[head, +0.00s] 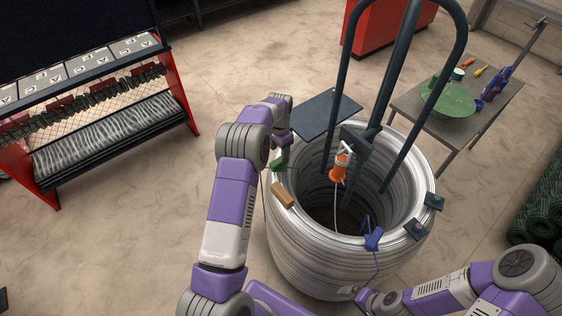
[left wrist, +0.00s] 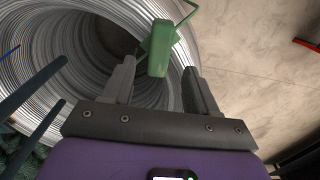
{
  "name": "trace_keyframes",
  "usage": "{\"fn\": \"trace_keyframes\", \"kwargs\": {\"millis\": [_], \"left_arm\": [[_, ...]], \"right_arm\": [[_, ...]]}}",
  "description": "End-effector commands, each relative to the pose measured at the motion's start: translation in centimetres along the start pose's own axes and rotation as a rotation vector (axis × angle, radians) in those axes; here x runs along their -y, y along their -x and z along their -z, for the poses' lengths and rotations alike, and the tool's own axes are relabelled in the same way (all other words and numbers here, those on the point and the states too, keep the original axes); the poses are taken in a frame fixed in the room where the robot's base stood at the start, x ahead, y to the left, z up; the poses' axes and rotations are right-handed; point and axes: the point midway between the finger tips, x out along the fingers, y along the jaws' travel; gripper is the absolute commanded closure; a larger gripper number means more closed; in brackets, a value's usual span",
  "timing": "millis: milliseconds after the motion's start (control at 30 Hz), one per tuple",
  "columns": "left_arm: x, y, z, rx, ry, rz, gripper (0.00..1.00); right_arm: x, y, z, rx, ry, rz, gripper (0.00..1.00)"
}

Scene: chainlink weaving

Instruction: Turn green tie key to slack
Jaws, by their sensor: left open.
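The green tie key (head: 279,165) sits on the left rim of the large wire coil (head: 300,240) in the head view. In the left wrist view the green key (left wrist: 160,48) stands over the coil's rim, between and slightly beyond my finger tips. My left gripper (left wrist: 160,70) is open, with a finger on each side of the key and a gap to each. In the head view my left gripper (head: 282,138) is above the key, its fingers mostly hidden. My right gripper (head: 350,291) is low at the coil's front; its jaws are unclear.
Tan (head: 283,196), blue (head: 373,239) and dark (head: 414,230) pieces sit around the rim. An orange tool (head: 339,168) hangs over the coil under dark posts (head: 384,70). A rack (head: 110,130) stands left, a side table (head: 480,118) right. Floor left of the coil is clear.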

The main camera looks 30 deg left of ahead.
Motion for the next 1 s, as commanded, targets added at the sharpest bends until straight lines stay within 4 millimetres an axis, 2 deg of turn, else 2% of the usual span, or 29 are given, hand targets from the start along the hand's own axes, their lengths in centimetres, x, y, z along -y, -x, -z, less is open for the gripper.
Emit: {"fn": "trace_keyframes", "kwargs": {"millis": [200, 400, 767, 1000], "left_arm": [[0.0, -3.5, -0.1, 0.003, 0.001, -0.002, 0.42], [0.0, -5.9, -0.1, 0.001, 0.002, 0.000, 0.42], [0.0, -6.5, -0.1, 0.000, 0.001, 0.000, 0.42], [0.0, -6.5, 0.0, 0.000, 0.001, 0.000, 0.77]], "right_arm": [[0.1, 0.1, 0.0, 0.001, 0.000, 0.000, 0.00], [0.1, 0.1, 0.0, 0.000, 0.000, 0.000, 0.00], [0.1, 0.1, 0.0, 0.000, 0.000, 0.000, 0.00], [0.1, 0.1, 0.0, 0.001, 0.000, 0.000, 0.00]]}}
